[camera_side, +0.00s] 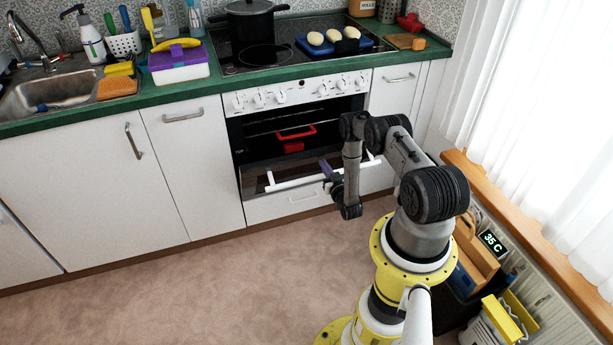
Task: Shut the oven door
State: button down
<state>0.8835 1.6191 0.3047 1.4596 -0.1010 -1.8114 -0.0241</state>
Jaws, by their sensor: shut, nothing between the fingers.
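The oven (300,125) is set into the white counter front, below a white panel with several knobs. Its door is open, tilted outward from the bottom, and the dark cavity shows above it. The white door handle (290,182) runs along the door's upper edge, partly hidden by my arm. My gripper (327,169) is shut and empty at the handle, near its middle; I cannot tell whether it touches the handle. A red object with a red handle (293,146) is inside the oven.
The counter above holds a black pot (250,22) and a blue tray (340,45) with pale rolls. A sink (60,92) is at the left. The floor (170,290) before the cabinets is clear. A wooden sill (530,225) and a cluttered corner lie to the right.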

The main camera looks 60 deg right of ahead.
jog(key=w+d+r, duration=0.6)
jog(key=w+d, duration=0.1)
jog(key=shift+w+d+r, duration=0.15)
jog(key=shift+d, duration=0.05)
jog(key=w+d, duration=0.1)
jog(key=w+d+r, duration=0.1)
jog(key=w+d, duration=0.2)
jog(key=shift+r, duration=0.25)
dwell(0.7)
jog(key=shift+x, duration=2.65)
jog(key=v, duration=0.8)
jog(key=shift+r, duration=0.25)
